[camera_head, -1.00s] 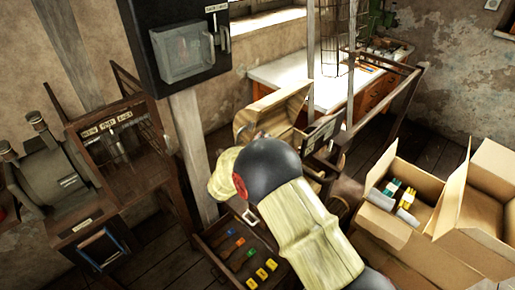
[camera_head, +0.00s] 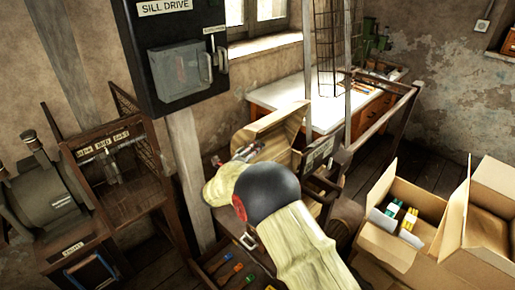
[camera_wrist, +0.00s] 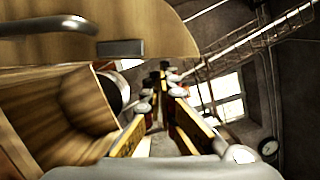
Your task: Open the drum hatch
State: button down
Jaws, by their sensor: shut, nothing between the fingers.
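A wooden panel (camera_wrist: 130,30) with a dark bar handle (camera_wrist: 45,24) fills the upper left of the wrist view; it looks like the drum hatch. Below it is a curved wooden body (camera_wrist: 75,115) with a dark round part at its right side. In the head view, a raised, tilted wooden panel (camera_head: 275,122) stands beyond my arm. My gripper (camera_wrist: 165,75) is shut and empty, just right of the wooden body and below the panel edge. In the head view my gripper (camera_head: 245,151) is small and partly hidden beside the panel. I cannot tell whether it touches it.
A black box labelled SILL DRIVE (camera_head: 180,70) hangs on a post at the left. A dark frame (camera_head: 385,120) and cardboard boxes (camera_head: 385,245) stand to the right. A tray of coloured pieces (camera_head: 215,262) lies below my arm. A white-topped bench (camera_head: 295,90) is behind.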

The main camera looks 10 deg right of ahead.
aim_at(246, 134)
jog(key=w+a+p, duration=0.1)
jog(key=p, duration=0.1)
jog(key=w+a+r+n+p, duration=0.1)
jog(key=w+p, duration=0.1)
jog(key=w+a+r+n+p, duration=0.1)
jog(key=p, duration=0.1)
jog(key=shift+w+a+y, duration=0.1)
jog(key=shift+w+y, duration=0.05)
jog(key=shift+y, duration=0.25)
jog(key=shift+w+a+n+p, duration=0.55)
jog(key=shift+w+p, duration=0.25)
jog(key=shift+p, duration=0.25)
jog(key=shift+s, duration=0.1)
